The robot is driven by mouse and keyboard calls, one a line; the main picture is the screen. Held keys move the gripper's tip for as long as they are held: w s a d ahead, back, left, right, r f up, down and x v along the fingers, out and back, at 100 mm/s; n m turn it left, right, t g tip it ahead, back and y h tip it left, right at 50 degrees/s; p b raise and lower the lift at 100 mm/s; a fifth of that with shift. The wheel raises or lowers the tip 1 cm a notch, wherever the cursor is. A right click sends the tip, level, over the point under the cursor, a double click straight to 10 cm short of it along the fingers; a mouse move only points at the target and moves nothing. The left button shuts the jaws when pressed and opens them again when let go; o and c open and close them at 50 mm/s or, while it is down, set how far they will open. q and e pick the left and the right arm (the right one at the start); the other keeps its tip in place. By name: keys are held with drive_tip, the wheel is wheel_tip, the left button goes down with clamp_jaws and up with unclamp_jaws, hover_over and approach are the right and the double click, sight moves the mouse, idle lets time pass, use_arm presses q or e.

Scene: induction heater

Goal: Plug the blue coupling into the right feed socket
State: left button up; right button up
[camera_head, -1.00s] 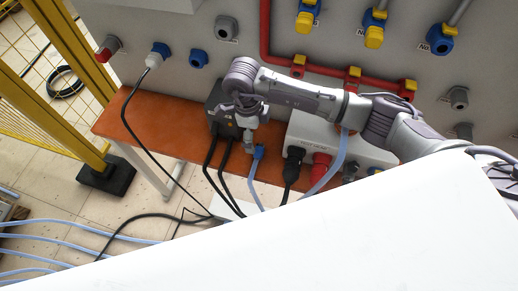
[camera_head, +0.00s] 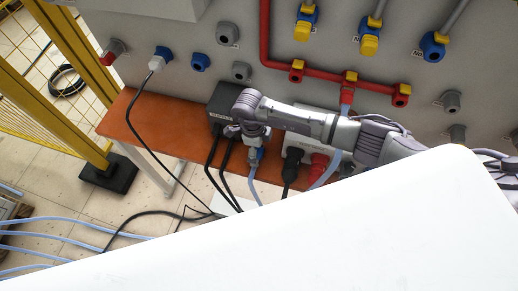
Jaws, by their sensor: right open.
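The blue coupling (camera_head: 261,153) sits on the end of a pale blue hose, at the front edge of the orange bench. My right gripper (camera_head: 255,155) points down right at it, its fingers beside or around the coupling. The jaws are open, and whether they touch it cannot be told. The gripper hides part of the coupling. I cannot tell which fitting is the right feed socket; my arm covers much of the pale box (camera_head: 311,147) behind it. My left gripper is not in view.
A dark box (camera_head: 222,106) with black cables stands just left of the gripper. A black plug (camera_head: 291,160) and a red plug (camera_head: 319,164) are close on the right. The orange bench (camera_head: 150,118) is clear on the left. A white surface fills the foreground.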

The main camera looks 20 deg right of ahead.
sight(259, 150)
drive_tip(key=shift+f, duration=0.15)
drive_tip(key=c, duration=1.2)
drive_tip(key=shift+o, duration=0.2)
wheel_tip(259, 150, up, 9)
drive_tip(key=shift+w+f+b, duration=0.1)
drive_tip(key=shift+f+b, duration=0.05)
drive_tip(key=shift+b, duration=1.05)
drive_tip(key=shift+r, duration=0.7)
